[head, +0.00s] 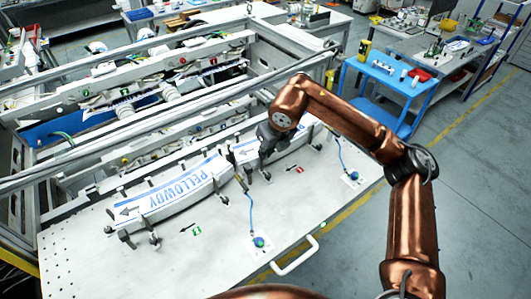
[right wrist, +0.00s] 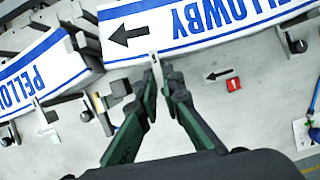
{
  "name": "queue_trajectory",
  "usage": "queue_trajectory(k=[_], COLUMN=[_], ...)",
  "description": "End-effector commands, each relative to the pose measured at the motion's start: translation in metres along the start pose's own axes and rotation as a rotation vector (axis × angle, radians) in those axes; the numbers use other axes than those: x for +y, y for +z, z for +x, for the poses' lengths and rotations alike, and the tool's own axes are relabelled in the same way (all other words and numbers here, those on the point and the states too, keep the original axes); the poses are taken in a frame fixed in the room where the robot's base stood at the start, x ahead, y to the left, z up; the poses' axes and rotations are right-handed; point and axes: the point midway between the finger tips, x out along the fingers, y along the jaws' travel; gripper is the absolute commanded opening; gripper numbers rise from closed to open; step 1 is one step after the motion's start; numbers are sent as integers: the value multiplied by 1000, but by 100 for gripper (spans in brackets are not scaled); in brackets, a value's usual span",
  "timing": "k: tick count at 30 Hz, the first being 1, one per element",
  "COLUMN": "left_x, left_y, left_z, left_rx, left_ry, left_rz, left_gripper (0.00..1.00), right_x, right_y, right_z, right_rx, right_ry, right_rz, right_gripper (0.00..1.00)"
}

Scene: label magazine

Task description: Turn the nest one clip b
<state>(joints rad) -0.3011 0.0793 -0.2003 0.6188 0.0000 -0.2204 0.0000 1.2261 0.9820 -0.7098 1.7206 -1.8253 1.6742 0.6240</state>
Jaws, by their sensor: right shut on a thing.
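Two curved stacks of white, blue-edged labels printed PELLOWBY lie in nests on the pale plate. The left stack (head: 160,196) shows almost whole in the head view. The right stack (head: 303,128) is partly behind my right arm; its arrow end (right wrist: 130,38) fills the top of the right wrist view. My right gripper (right wrist: 164,88) is shut on a thin pale clip (right wrist: 152,98) at the front edge of the right stack, near that end. In the head view the gripper (head: 266,142) hides this clip. Nest and clip letters are unreadable. My left gripper is out of view.
A red marker (head: 299,169) and a green marker (head: 197,229), each beside a black arrow, are on the plate (head: 215,262). Two blue cords end at small knobs (head: 258,242). A metal frame rises behind.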

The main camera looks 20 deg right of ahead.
Motion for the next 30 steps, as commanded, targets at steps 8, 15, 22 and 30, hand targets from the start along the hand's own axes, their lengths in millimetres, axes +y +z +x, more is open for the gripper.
queue_trajectory(k=[8, 15, 22, 30], left_x=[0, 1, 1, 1], left_y=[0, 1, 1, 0], left_z=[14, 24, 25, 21], left_rx=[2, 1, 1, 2], left_ry=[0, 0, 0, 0], left_rz=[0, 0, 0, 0], left_gripper=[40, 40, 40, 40], right_x=[-6, -12, -17, -22], right_y=[2, 4, 7, 12], right_z=[1, 1, 0, 0], right_rx=[-6, -7, -8, -8], right_ry=[59, 143, 227, 325], right_rz=[-141, -343, -545, -782], right_gripper=[0, 0, 0, 0])
